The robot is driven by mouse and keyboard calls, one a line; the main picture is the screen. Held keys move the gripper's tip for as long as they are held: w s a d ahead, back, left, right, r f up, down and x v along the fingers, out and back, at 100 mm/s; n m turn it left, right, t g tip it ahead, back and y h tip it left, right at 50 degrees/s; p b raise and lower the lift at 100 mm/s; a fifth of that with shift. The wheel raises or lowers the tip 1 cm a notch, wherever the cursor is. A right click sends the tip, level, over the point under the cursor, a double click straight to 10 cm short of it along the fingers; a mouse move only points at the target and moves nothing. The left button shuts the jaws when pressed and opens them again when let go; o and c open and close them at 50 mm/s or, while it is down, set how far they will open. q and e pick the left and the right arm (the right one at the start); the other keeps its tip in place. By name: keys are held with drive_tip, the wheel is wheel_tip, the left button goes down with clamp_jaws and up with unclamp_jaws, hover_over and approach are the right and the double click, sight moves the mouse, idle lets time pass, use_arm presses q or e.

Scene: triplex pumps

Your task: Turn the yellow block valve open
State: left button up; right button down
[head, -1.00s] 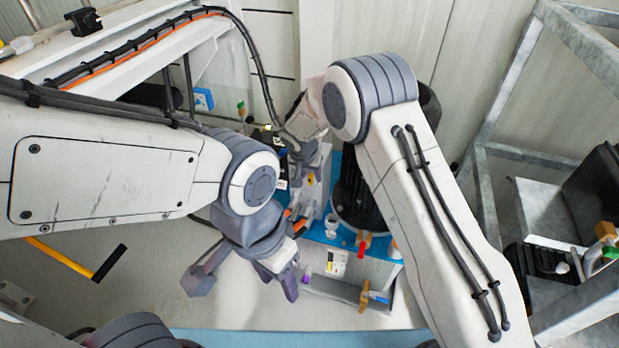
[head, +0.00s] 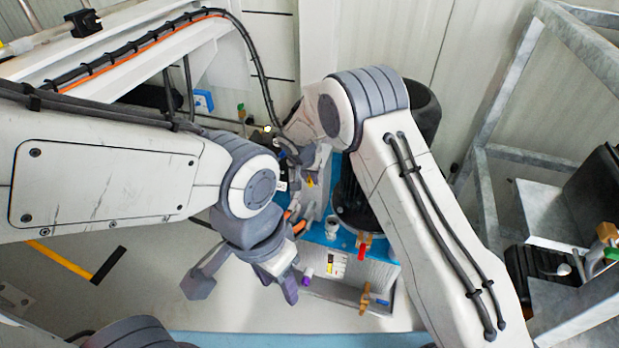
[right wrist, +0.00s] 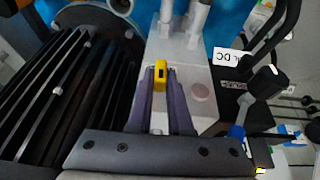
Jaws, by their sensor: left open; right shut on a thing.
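The yellow block valve handle (right wrist: 160,75) is upright on a pale grey block (right wrist: 192,75) in the right wrist view. The two purple fingers of my right gripper (right wrist: 160,88) are shut on it, one on each side. In the head view the right gripper (head: 306,168) is partly hidden by my own arm, and only a small yellow spot shows beside it. My left gripper (head: 243,288) is open and empty, its fingers spread wide, in front of and to the left of the pump skid.
A black ribbed motor (right wrist: 70,90) stands left of the valve block. A black lever with a blue part (right wrist: 237,130) is to its right. The blue skid (head: 345,238) carries a red-handled valve (head: 363,248). A grey metal frame (head: 480,190) stands at the right.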

drive_tip(key=shift+w+a+f+n+g+h+b, duration=0.1)
drive_tip(key=shift+a+n+g+h+b, duration=0.2)
drive_tip(key=shift+h, duration=0.65)
drive_tip(key=shift+a+f+n+g+h+b, duration=0.2)
drive_tip(key=shift+h+b, duration=0.25)
drive_tip(key=shift+h, duration=0.55)
drive_tip(key=shift+w+a+r+n+g+h+b, duration=0.1)
drive_tip(key=shift+n+g+h+b, duration=0.2)
drive_tip(key=shift+h, duration=0.65)
drive_tip(key=shift+r, duration=0.1)
drive_tip(key=c, duration=0.8)
unclamp_jaws()
drive_tip(key=shift+d, duration=0.1)
drive_tip(key=shift+c, duration=0.2)
drive_tip(key=p+v, duration=0.1)
drive_tip(key=v, duration=0.9)
drive_tip(key=shift+a, duration=0.25)
drive_tip(key=shift+s+r, duration=0.1)
